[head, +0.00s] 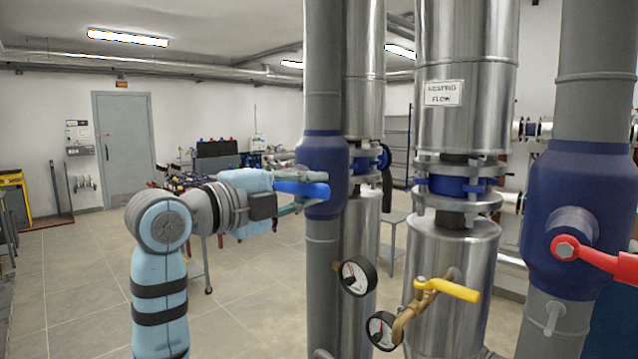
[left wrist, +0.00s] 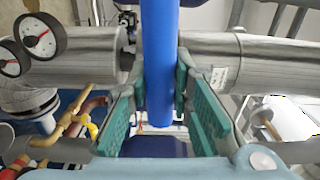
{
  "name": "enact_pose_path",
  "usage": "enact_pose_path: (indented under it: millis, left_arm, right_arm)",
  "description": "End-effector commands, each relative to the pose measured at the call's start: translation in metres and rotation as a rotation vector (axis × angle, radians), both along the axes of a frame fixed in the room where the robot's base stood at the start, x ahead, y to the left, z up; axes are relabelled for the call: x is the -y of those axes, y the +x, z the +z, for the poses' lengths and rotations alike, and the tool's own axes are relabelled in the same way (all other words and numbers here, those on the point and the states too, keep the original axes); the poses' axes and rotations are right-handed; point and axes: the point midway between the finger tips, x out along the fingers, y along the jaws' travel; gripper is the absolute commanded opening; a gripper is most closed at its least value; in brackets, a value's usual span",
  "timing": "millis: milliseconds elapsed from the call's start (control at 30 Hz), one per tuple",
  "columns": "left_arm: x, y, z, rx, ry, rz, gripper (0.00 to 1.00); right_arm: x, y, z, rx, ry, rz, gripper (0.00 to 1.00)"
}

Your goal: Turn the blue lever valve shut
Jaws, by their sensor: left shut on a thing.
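The blue lever (head: 302,188) of the valve lies roughly level in the head view, sticking out to the left from the dark blue valve body (head: 325,160) on a vertical grey pipe. My left gripper (head: 300,203) comes in from the left and is shut on the lever. In the left wrist view the lever (left wrist: 160,65) runs between the two teal fingers (left wrist: 162,85), one on each side of it. The lever's pivot is partly hidden in the head view. My right gripper is in neither view.
A red lever (head: 600,256) sits on another dark blue valve at the right. A yellow lever (head: 448,290) and round gauges (head: 357,276) stand close below and right of my gripper. Metal-clad pipes (head: 455,265) fill the middle. Open floor (head: 85,270) lies at the left.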

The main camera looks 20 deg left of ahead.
Motion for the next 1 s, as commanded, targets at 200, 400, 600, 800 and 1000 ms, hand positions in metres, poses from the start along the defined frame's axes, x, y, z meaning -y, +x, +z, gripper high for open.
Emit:
enact_pose_path:
  millis: [200, 400, 600, 800, 1000]
  left_arm:
    - [-0.0014, 0.0003, -0.0091, 0.017, 0.048, 0.002, 0.0]
    - [-0.0012, 0.0003, -0.0107, 0.022, 0.06, 0.002, 0.0]
    - [-0.0008, 0.0005, -0.0112, 0.021, 0.061, 0.0, 0.0]
    - [-0.0006, 0.0004, -0.0104, 0.023, 0.058, 0.0, 0.41]
    - [-0.0006, 0.0004, -0.0087, 0.026, 0.057, 0.001, 0.41]
  right_arm:
    - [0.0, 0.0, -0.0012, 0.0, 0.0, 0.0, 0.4]
    - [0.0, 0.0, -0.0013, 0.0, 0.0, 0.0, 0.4]
    - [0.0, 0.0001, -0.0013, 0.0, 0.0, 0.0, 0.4]
    - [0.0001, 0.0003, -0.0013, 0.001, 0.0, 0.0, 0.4]
    - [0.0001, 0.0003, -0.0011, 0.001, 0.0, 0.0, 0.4]
